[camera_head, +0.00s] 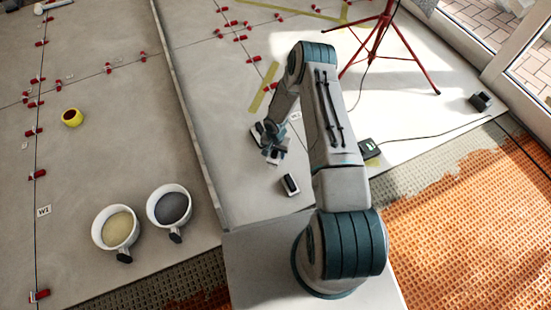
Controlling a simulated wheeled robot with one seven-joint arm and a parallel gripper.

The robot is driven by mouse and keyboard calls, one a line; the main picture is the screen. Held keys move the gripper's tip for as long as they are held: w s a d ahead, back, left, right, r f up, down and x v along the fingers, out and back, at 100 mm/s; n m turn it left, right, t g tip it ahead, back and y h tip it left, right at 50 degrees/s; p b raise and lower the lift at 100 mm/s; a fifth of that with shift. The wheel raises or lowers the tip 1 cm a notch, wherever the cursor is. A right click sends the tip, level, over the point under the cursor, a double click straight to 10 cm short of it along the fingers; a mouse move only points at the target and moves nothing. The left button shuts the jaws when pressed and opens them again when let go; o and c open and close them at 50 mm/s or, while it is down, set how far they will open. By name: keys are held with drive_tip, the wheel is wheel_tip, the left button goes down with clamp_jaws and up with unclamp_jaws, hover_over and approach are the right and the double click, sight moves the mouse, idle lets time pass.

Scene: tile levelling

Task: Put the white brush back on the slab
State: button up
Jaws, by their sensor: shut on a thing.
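My gripper (273,151) hangs at the end of my bent arm, over the grey slab (235,115) just right of the long dark joint. It is shut on a small pale and dark thing, which looks like the white brush (279,147). The gripper and arm hide part of the brush, and its outline is hard to make out. I cannot tell whether the brush touches the slab.
A small black-and-white block (290,185) lies just below my gripper. A red tripod (376,45) stands at the back. A dark device (369,149) lies right of my arm. Red clips dot the joints.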

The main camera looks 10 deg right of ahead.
drive_tip(key=shift+f+b, duration=0.85)
drive_tip(key=shift+f, duration=1)
drive_tip(key=shift+f, duration=0.15)
drive_tip(key=o, duration=1.1)
